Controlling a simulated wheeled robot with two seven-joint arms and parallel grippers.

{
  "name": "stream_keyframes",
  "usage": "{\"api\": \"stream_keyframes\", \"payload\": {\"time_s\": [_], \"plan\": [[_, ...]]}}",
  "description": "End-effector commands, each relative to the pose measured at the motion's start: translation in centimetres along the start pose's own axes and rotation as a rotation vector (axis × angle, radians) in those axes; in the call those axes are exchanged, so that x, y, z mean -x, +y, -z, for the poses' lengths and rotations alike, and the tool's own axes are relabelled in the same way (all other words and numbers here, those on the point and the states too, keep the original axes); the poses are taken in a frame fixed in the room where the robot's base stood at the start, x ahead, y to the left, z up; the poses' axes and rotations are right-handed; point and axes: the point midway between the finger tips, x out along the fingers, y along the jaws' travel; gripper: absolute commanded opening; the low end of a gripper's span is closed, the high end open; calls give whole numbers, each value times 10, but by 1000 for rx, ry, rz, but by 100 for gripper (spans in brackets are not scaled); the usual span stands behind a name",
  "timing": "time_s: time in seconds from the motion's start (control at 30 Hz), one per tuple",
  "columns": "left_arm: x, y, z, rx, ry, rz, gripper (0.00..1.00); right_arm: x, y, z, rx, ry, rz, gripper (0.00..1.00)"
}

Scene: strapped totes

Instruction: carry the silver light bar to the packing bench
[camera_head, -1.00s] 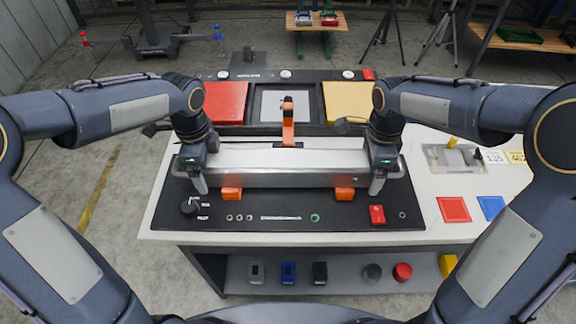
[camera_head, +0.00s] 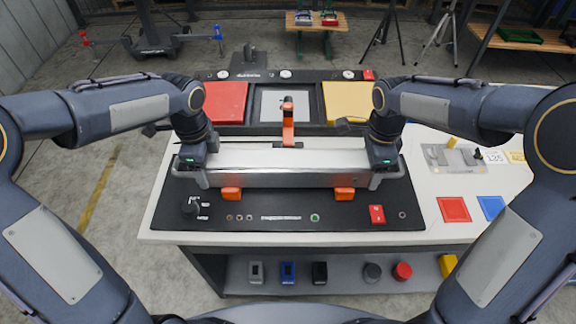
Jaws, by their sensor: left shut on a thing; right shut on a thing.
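The silver light bar (camera_head: 285,161) lies level across the middle of the bench (camera_head: 280,236), over a black panel with two orange supports (camera_head: 231,194) at its front. My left gripper (camera_head: 200,177) is shut on the bar's left end. My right gripper (camera_head: 374,178) is shut on its right end. The fingertips are partly hidden at the bar's ends. I cannot tell whether the bar touches the orange supports.
An orange upright clamp (camera_head: 288,122) stands behind the bar. Red (camera_head: 226,101) and yellow (camera_head: 347,101) panels lie at the back. A low wooden table (camera_head: 316,22) stands far behind.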

Motion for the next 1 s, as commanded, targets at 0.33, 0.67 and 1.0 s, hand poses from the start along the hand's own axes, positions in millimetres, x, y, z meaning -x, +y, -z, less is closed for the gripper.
{"api": "stream_keyframes", "payload": {"time_s": [0.33, 0.67, 1.0], "plan": [[8, -1, 0, -1, 1, 5, 0, 8, -1, 0, 1, -1, 4, 0], [36, -1, 0, -1, 1, 4, 0, 36, -1, 0, 1, -1, 4, 0], [53, -1, 1, -1, 1, 4, 0, 53, -1, 0, 1, -1, 3, 0]]}}
